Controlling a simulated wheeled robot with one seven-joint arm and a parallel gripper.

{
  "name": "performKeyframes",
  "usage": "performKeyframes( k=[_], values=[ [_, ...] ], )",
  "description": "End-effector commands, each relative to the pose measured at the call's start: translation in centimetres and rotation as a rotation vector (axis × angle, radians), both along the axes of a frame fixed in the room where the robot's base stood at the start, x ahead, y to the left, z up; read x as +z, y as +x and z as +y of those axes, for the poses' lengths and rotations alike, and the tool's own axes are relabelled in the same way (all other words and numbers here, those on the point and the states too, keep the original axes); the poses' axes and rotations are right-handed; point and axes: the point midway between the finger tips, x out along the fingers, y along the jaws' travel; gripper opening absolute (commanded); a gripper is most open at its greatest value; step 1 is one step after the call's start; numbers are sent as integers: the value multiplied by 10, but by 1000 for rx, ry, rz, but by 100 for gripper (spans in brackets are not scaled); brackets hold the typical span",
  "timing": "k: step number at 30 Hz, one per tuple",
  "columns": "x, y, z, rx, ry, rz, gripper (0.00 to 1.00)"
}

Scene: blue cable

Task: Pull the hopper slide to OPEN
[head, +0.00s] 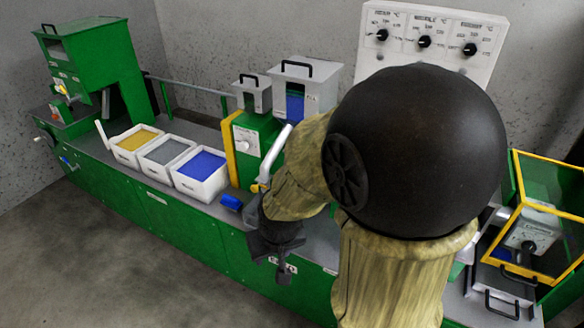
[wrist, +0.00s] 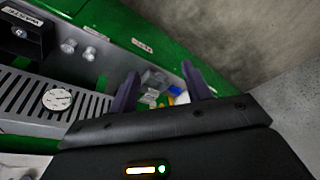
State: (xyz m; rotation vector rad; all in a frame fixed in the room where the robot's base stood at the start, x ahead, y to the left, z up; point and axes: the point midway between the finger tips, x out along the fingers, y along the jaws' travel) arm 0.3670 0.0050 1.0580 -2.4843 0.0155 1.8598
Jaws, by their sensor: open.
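The hopper (head: 303,92) is a pale box with a black handle and a blue fill, on the green machine in the middle of the head view. I cannot pick out its slide or an OPEN mark; my arm covers part of the machine below it. My gripper (head: 276,258) points down in front of the bench's front edge, below and left of the hopper. In the wrist view my gripper (wrist: 160,85) has its two dark fingers spread. Small grey and yellow parts show beyond and between them, with nothing clearly held.
White bins with yellow, grey and blue (head: 202,172) fill stand left of the machine. A blue object (head: 231,203) lies near the bench edge. A dial panel (head: 432,40) stands behind my arm, and a yellow-framed guard (head: 545,215) at right. The floor in front is clear.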

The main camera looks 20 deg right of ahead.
Motion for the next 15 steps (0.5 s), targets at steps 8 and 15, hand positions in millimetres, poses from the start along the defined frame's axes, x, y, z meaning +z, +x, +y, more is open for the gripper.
performKeyframes(
  k=[8, 15],
  values=[
    [-32, 124, 8, -221, 51, -303, 49],
    [-63, 217, -20, -472, -73, -629, 49]
  ],
)
